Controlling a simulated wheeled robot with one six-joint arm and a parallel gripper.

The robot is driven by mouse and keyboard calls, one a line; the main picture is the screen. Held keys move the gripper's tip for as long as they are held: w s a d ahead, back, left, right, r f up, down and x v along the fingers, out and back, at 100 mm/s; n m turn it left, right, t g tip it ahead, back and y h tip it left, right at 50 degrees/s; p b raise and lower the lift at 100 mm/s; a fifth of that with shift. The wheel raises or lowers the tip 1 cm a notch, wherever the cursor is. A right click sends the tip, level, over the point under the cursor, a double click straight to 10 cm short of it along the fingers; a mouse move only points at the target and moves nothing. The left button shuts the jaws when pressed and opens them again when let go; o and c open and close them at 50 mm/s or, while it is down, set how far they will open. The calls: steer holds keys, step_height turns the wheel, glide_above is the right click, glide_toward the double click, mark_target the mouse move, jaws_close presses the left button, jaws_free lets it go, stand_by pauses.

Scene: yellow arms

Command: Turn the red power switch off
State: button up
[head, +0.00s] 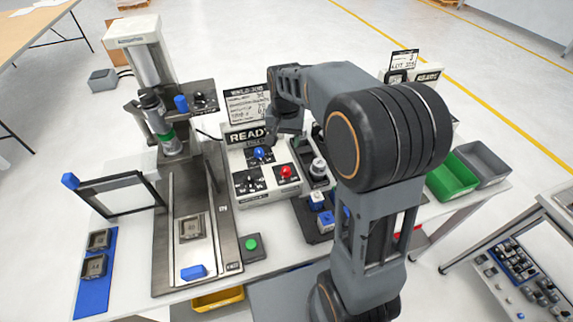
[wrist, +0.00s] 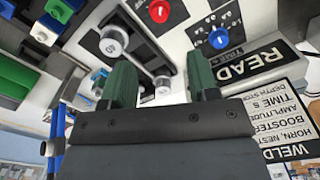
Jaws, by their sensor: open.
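In the wrist view the red knob is beyond the fingertips, not touched. In the head view my arm reaches over the box and mostly hides the fingers.
A blue knob (head: 259,153) is above and left of the red one, with black knobs (head: 248,182) below it. A READY display (head: 247,135) tops the box. A press (head: 165,140) stands left. Green (head: 452,178) and grey bins (head: 483,160) are at right.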

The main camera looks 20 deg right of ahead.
mark_target(286, 169)
step_height(286, 169, down, 13)
steer(key=shift+f+p, duration=0.15)
steer(key=shift+p, duration=0.55)
steer(key=c, duration=0.9)
